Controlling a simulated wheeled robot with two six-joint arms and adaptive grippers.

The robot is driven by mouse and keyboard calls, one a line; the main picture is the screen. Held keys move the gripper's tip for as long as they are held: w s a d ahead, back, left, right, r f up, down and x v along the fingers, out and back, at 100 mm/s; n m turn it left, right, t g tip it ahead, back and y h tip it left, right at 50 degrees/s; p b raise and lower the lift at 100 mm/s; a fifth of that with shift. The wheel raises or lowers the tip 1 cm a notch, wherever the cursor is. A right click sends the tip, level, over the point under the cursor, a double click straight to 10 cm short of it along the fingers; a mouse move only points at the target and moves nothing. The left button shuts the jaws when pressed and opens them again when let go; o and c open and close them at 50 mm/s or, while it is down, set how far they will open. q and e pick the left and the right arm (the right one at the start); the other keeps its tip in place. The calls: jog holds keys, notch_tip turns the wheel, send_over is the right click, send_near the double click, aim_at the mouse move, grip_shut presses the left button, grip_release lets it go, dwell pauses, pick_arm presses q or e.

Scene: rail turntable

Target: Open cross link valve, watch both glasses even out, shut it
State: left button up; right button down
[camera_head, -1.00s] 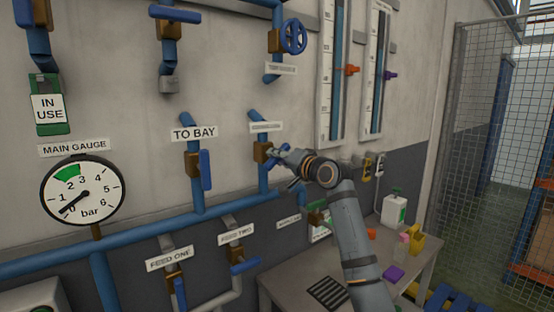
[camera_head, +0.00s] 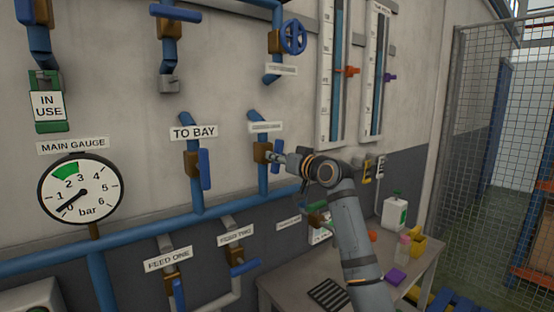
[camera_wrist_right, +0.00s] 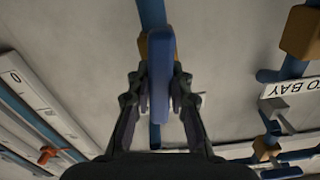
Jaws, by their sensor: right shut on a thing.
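The cross link valve's brass body (camera_head: 262,152) sits on a vertical blue pipe right of the TO BAY valve; the small label above it is too blurred to read. My right gripper (camera_head: 279,158) is at its front, shut on the blue lever (camera_wrist_right: 160,80). In the wrist view the lever lies in line with the pipe, between both fingers. Two tall sight glasses hang on the wall, the left one (camera_head: 338,85) with an orange marker (camera_head: 350,71), the right one (camera_head: 372,85) with a purple marker (camera_head: 390,77). Both show blue columns; their exact levels are unclear. My left gripper is out of view.
The TO BAY valve (camera_head: 205,168) stands close to the left, with FEED ONE (camera_head: 178,292) and FEED TWO (camera_head: 243,268) levers below. The main gauge (camera_head: 80,188) reads near zero. A bench (camera_head: 290,288) with small items stands below my right arm.

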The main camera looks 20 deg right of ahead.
dwell(0.3)
jog(key=c, duration=1.2)
grip_release()
jog(key=v, duration=1.2)
